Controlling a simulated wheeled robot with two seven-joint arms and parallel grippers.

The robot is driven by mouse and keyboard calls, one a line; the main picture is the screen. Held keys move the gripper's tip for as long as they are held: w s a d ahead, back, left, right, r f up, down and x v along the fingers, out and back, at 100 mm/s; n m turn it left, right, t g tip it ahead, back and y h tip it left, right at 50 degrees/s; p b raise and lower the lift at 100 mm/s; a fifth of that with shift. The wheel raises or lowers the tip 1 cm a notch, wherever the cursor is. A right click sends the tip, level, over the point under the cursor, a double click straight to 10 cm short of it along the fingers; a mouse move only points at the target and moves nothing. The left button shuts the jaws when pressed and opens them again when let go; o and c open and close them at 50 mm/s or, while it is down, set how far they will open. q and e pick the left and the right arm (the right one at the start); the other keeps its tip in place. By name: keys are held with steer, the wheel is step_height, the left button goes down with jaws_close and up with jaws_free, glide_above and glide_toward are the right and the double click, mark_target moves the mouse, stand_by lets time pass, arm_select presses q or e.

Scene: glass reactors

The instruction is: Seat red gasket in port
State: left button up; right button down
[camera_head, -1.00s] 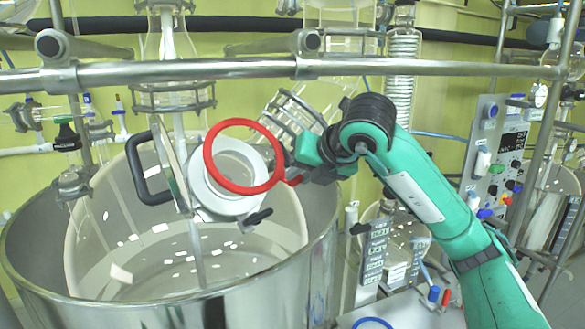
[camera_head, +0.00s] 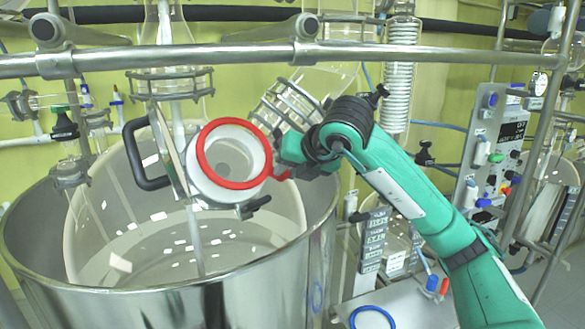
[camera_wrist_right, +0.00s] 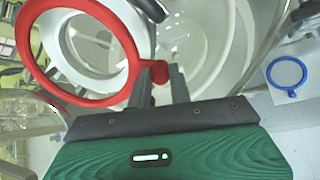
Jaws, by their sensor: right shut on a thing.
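The red gasket (camera_head: 232,185) is a ring with a small side tab. My right gripper (camera_head: 284,174) is shut on that tab, which also shows between the fingertips in the right wrist view (camera_wrist_right: 160,73). The ring stands in front of the white round port (camera_head: 196,178) on the glass vessel. In the head view it overlaps the port closely, with white rim showing inside it and at its lower left. In the wrist view the gasket (camera_wrist_right: 27,50) sits off to the left of the port's rim. I cannot tell whether they touch. My left gripper is out of view.
An open cover with a black handle (camera_head: 134,160) stands just left of the port. A black clamp knob (camera_head: 250,207) sits below it. The steel tank (camera_head: 150,305) surrounds the vessel, and a metal rail (camera_head: 400,51) crosses above. A blue ring (camera_head: 372,309) lies on the bench.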

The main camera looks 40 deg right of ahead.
steer(key=shift+w+f, duration=0.4)
steer(key=shift+w, duration=0.05)
steer(key=shift+x, duration=0.9)
steer(key=shift+w+f+b, duration=0.4)
steer(key=shift+w+b, duration=0.15)
steer(key=shift+b, duration=0.05)
steer(key=c, duration=1.2)
jaws_free()
